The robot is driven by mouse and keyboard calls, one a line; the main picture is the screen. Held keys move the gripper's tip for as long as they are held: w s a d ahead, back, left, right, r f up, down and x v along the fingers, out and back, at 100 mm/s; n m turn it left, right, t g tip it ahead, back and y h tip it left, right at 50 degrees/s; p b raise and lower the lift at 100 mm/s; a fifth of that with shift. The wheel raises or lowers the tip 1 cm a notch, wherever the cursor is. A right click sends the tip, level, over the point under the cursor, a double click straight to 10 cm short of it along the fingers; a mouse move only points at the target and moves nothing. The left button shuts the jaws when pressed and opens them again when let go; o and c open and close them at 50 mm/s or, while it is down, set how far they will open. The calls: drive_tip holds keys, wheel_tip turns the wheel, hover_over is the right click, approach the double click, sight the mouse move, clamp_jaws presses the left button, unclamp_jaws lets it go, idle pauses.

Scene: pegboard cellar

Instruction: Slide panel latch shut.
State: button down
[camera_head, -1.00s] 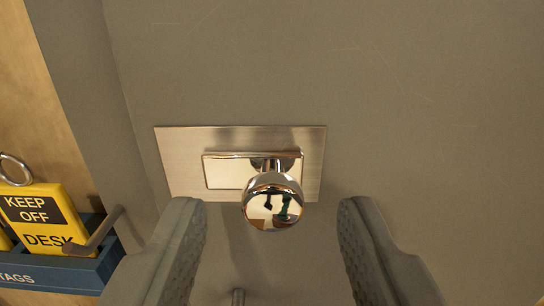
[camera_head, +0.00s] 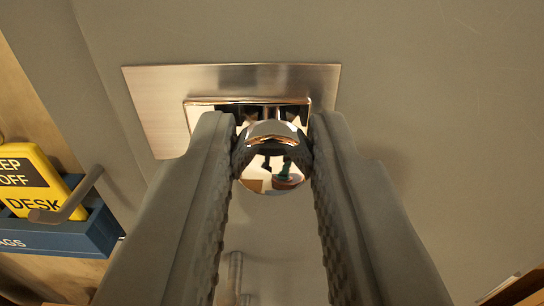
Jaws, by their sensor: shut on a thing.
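The panel latch is a brushed metal plate (camera_head: 155,105) on a grey panel, with a shiny chrome knob (camera_head: 272,168) at its middle right. A polished inner piece behind the knob is partly hidden by my fingers. My gripper (camera_head: 273,150) is shut on the knob, one finger at its left side and one at its right. The knob's round face shows between the fingertips.
A blue bin (camera_head: 70,232) with a yellow "KEEP OFF DESK" tag (camera_head: 30,178) is at the left, with a grey peg (camera_head: 70,197) in front. The grey panel (camera_head: 430,120) is bare to the right of the latch.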

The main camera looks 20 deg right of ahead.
sight(184, 118)
drive_tip(key=a, duration=0.1)
drive_tip(key=w+a, duration=0.1)
drive_tip(key=a, duration=0.1)
drive_tip(key=shift+a, duration=0.1)
drive_tip(key=c, duration=1.5)
unclamp_jaws()
drive_tip(key=shift+c, duration=0.2)
drive_tip(key=o, duration=0.3)
drive_tip(key=shift+a, duration=0.15)
drive_tip(key=shift+s, duration=0.1)
drive_tip(key=shift+s, duration=0.35)
drive_tip(key=v, duration=1.6)
drive_tip(key=shift+s+a, duration=0.15)
drive_tip(key=shift+s, duration=0.05)
